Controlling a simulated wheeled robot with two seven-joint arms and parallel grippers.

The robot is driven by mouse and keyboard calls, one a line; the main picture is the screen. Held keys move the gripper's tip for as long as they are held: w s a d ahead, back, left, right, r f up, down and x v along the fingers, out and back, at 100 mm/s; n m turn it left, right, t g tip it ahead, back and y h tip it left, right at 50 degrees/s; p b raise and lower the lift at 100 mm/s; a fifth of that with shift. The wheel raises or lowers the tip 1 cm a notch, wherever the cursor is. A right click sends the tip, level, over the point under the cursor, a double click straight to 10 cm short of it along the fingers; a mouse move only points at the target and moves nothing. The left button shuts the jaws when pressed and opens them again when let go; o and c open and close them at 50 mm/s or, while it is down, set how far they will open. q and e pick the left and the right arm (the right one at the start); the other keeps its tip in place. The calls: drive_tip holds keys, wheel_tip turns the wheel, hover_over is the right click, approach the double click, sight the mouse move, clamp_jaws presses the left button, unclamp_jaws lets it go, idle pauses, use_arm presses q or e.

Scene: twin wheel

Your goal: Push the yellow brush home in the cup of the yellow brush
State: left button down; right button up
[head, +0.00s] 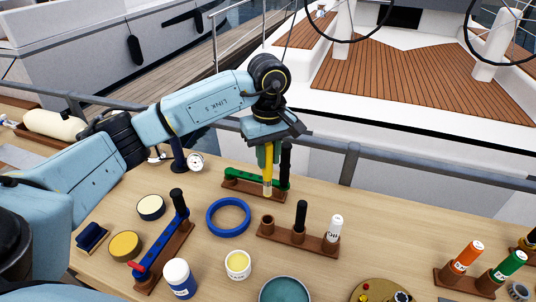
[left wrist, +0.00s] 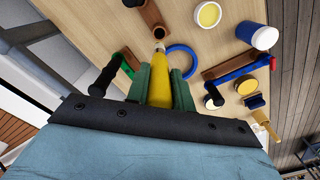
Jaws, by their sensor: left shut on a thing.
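My left gripper (head: 268,158) is shut on the yellow brush (head: 267,182), which hangs with its pale tip down. In the left wrist view the yellow brush (left wrist: 160,88) lies between the green fingers (left wrist: 160,92). A brown wooden rack (head: 290,237) stands below and in front of it. The rack's left cup (head: 267,221) looks empty, and the brush tip shows above it with a gap in the head view. In the left wrist view the tip points toward a cup on the rack (left wrist: 150,14). My right gripper is not in view.
The same rack holds a black-handled item (head: 300,215) and a white one (head: 334,230). Behind the gripper is a rack with a green bar (head: 245,178). A blue ring (head: 228,217), a blue-barred rack (head: 163,250) and several tubs stand to the left.

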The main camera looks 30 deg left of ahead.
sight(268, 185)
use_arm(q)
drive_tip(key=shift+f+b, duration=1.15)
drive_tip(key=shift+f, duration=0.3)
wheel_tip(268, 185, down, 7)
drive_tip(key=b, duration=0.5)
drive_tip(key=shift+b, duration=0.3)
drive_tip(key=shift+f+b, duration=0.1)
drive_tip(key=shift+b, duration=0.2)
drive_tip(key=shift+b, duration=0.35)
wheel_tip(268, 185, down, 6)
drive_tip(key=b, duration=0.5)
drive_tip(key=shift+f, duration=0.25)
idle(1.8)
drive_tip(key=c, duration=1.1)
unclamp_jaws()
